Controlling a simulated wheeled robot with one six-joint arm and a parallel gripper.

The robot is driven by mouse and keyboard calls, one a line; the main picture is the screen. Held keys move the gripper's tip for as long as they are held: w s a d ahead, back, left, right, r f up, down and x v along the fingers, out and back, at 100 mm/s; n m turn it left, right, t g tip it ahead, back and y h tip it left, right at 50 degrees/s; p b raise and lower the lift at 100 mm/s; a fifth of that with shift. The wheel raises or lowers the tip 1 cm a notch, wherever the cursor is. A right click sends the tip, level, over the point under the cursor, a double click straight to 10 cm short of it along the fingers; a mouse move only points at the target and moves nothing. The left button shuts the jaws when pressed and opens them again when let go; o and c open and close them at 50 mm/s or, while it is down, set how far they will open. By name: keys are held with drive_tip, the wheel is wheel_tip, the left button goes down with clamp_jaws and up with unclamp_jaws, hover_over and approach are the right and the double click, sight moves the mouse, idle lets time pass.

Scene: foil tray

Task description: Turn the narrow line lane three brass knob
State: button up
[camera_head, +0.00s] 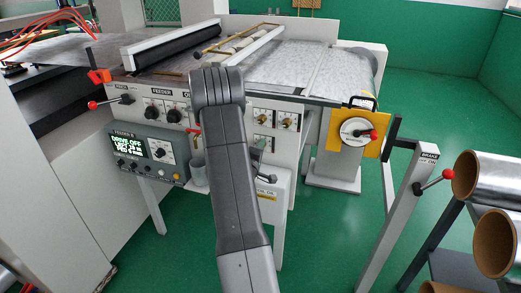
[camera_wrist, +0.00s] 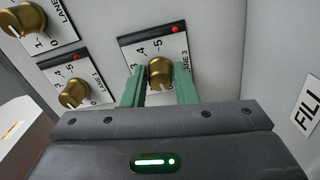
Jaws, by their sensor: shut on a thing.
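The lane three brass knob (camera_wrist: 160,66) sits on a white plate (camera_wrist: 146,46) marked LANE 3 in the wrist view. My gripper (camera_wrist: 160,78) has its two green fingers on either side of this knob, shut on it. The figures 3, 4 and 5 show on the dial above and left of the knob; its lower part is hidden by my gripper. A red dot is at the plate's top. In the head view my arm hides part of the panel, and I cannot make out my fingers there.
A lane 1 brass knob (camera_wrist: 73,93) is left of my gripper, with another brass knob (camera_wrist: 24,18) above it. In the head view, a grey control box (camera_head: 148,150) and a yellow plate with a handwheel (camera_head: 357,131) flank the panel.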

drive_tip(key=o, duration=1)
drive_tip(key=b+v, duration=0.1)
drive_tip(key=v, duration=1.2)
drive_tip(key=shift+s+b, duration=0.35)
drive_tip(key=shift+b, duration=0.05)
drive_tip(key=shift+w+a, duration=0.1)
drive_tip(key=p+x, duration=0.1)
drive_tip(key=x, duration=1.2)
drive_tip(key=shift+w+p, duration=0.3)
drive_tip(key=shift+p, duration=0.1)
